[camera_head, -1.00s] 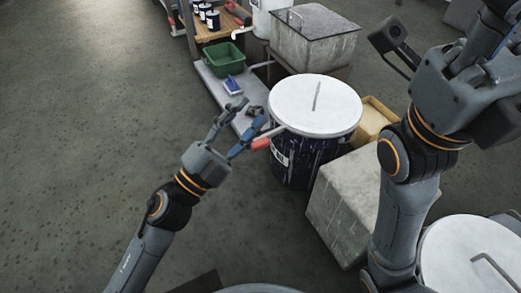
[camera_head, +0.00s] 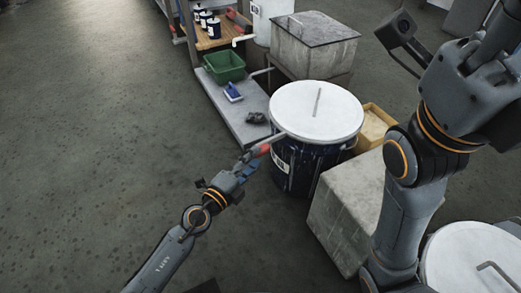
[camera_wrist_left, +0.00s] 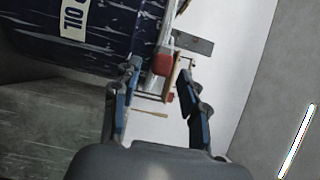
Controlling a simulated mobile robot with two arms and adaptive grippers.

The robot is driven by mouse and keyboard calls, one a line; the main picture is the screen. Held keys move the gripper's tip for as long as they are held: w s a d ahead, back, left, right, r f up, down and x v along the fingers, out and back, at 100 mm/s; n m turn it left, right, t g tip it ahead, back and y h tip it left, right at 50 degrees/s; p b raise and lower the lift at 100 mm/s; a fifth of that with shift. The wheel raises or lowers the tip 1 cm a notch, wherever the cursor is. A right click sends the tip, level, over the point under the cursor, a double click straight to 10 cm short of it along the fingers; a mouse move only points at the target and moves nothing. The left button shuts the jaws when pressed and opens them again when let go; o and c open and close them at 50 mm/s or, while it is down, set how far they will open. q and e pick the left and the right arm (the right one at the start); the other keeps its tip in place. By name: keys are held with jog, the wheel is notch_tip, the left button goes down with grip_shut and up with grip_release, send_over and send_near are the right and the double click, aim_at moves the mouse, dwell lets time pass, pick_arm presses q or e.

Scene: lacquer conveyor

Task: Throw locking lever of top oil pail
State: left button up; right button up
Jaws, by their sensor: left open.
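The top oil pail is dark blue (camera_head: 292,172) with a white lid (camera_head: 300,98); its OIL label (camera_wrist_left: 74,18) shows in the left wrist view. Its locking lever has a red grip (camera_head: 262,149) and sticks out at the lid's left edge; the grip also shows in the left wrist view (camera_wrist_left: 163,61). My left gripper (camera_head: 250,158) is at the lever. In the left wrist view it is open (camera_wrist_left: 160,88), its blue-lined fingers either side of the lever's line, the red grip near the fingertips. Contact cannot be told. My right gripper's fingers are out of view.
A grey block (camera_head: 345,215) and a yellow bin (camera_head: 374,128) stand right of the pail. A low shelf (camera_head: 240,122) with a green crate (camera_head: 224,66) lies behind left. Another white lid (camera_head: 460,255) is at lower right. The floor at left is clear.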

pick_arm(q)
jog(key=shift+x, duration=2.05)
grip_shut()
